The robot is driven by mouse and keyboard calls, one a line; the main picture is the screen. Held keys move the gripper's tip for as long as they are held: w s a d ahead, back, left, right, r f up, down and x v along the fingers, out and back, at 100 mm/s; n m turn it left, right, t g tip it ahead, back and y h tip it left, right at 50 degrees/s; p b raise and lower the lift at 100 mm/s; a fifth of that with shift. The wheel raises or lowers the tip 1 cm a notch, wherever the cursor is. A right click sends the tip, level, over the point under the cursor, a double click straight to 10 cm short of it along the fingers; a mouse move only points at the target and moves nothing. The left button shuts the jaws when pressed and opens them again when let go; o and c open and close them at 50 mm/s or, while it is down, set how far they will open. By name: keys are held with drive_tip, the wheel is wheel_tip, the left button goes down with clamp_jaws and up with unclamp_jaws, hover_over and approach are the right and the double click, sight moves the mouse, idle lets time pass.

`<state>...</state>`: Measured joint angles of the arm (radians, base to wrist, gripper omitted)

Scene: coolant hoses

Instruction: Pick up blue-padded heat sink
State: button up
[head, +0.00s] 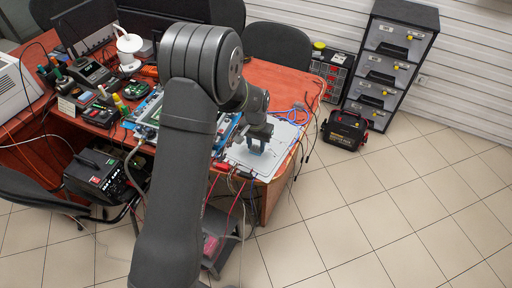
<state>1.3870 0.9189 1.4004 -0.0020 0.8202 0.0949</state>
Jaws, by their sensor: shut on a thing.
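My gripper (257,143) is at the right end of the wooden workbench, above a pale grey tray or board (268,157). It is shut on a small dark block with a bluish tint, which I take to be the blue-padded heat sink (255,149). The block is small in the view, and the fingers hide part of it. I cannot tell whether it touches the pale surface or hangs just above it. My arm hides the middle of the bench.
Blue tubing (297,109) and thin cables lie at the bench's right end. Tools and instruments crowd its left side. A black and red case (344,130) stands on the floor beside a drawer cabinet (393,62). Tiled floor (400,210) at the right is clear.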

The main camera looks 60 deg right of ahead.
drive_tip(key=shift+r, duration=0.1)
wheel_tip(320, 180, up, 4)
drive_tip(key=shift+r, duration=0.1)
drive_tip(key=s+a+r, duration=0.3)
drive_tip(key=s+r, duration=0.3)
drive_tip(key=s, duration=0.5)
drive_tip(key=shift+a+r, duration=0.3)
drive_tip(key=shift+a, duration=0.1)
approach(256, 146)
drive_tip(key=d+r, duration=0.3)
drive_tip(key=w+d, duration=0.2)
drive_tip(key=w, duration=0.8)
drive_tip(key=w+d, duration=0.2)
drive_tip(key=w, duration=0.8)
drive_tip(key=w+f, duration=0.2)
drive_tip(key=w, duration=0.1)
drive_tip(key=w+f, duration=0.2)
drive_tip(key=w, duration=0.2)
drive_tip(key=w+f, duration=0.2)
drive_tip(key=w, duration=0.1)
drive_tip(key=shift+w+a, duration=0.1)
drive_tip(key=shift+w, duration=0.15)
drive_tip(key=shift+w+f, duration=0.3)
drive_tip(key=shift+w, duration=0.05)
drive_tip(key=shift+f, duration=1.85)
